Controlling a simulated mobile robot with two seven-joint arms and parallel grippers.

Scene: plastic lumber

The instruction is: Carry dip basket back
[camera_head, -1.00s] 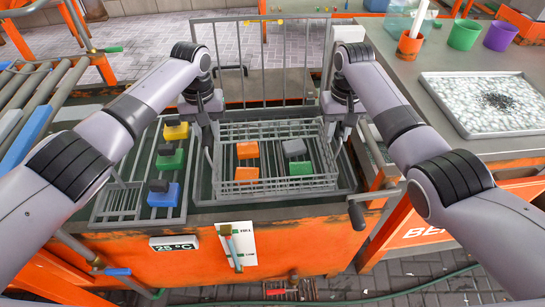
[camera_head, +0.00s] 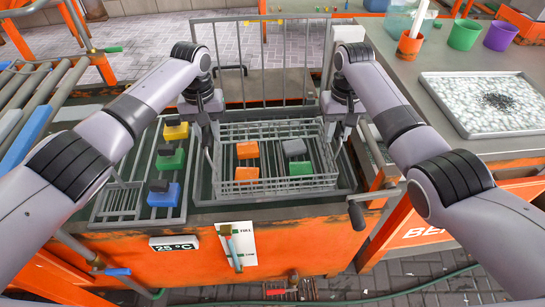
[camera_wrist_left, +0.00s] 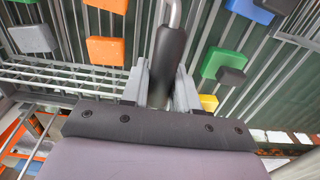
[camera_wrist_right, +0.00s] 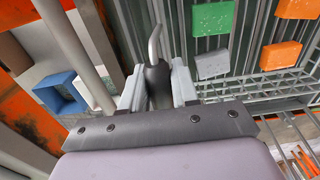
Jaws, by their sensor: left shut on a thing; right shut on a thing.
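The grey wire dip basket (camera_head: 285,184) sits level over the tank in the middle of the head view. Inside it lie two orange blocks (camera_head: 247,151), a grey block (camera_head: 294,147) and a green block (camera_head: 300,168). My left gripper (camera_head: 208,138) is at the basket's left end, shut on a dark handle grip (camera_wrist_left: 170,48) in the left wrist view. My right gripper (camera_head: 341,138) is at its right end, shut on the other dark grip (camera_wrist_right: 158,85) in the right wrist view. Whether the basket rests on anything below is hard to tell.
A rack (camera_head: 113,207) on the left holds yellow, green and blue blocks with dark tops. A tall wire frame (camera_head: 262,65) stands behind the basket. A crank (camera_head: 356,214) sticks out at the tank's front right. A speckled tray (camera_head: 487,126) lies on the right bench.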

